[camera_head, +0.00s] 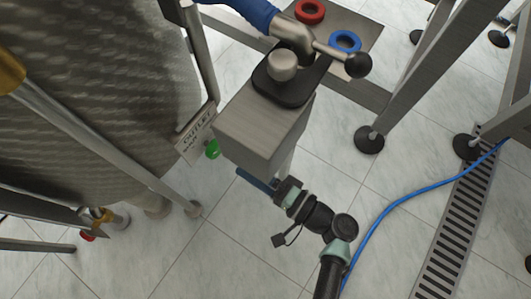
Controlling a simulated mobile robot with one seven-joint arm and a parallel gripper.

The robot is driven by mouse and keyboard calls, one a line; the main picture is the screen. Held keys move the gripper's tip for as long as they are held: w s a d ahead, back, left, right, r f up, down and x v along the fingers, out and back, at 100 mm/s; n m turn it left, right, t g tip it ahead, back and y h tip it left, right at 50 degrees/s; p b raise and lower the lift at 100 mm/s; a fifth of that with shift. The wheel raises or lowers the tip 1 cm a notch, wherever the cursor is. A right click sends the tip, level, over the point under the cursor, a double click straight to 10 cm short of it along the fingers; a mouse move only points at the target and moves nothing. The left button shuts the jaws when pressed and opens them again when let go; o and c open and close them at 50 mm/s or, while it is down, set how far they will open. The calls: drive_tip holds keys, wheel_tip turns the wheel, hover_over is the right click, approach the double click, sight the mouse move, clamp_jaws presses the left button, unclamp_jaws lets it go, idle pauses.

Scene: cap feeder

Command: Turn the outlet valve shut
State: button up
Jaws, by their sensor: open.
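A sign reading OUTLET (197,135) hangs beside the ribbed vessel, its second line too small to read surely. A small green part (212,149) shows just below it, against the grey box. A dark blue bar (254,181) sticks out below the box, just left of my gripper; I cannot tell whether it is the valve's handle. My gripper (279,187) is open at the end of my black and teal arm, low beside the box. Its fingertips are not clear, and I cannot tell whether they touch the blue bar. The valve body is not clearly visible.
A grey box (262,131) stands above my gripper. On top are a round metal knob (282,65) and a lever with a black ball (357,64). Red (310,11) and blue (345,41) rings lie behind. A blue hose (400,195) crosses the floor right of my arm.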

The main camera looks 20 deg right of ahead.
drive_tip(key=shift+p+v, duration=0.55)
drive_tip(key=shift+v, duration=2.1)
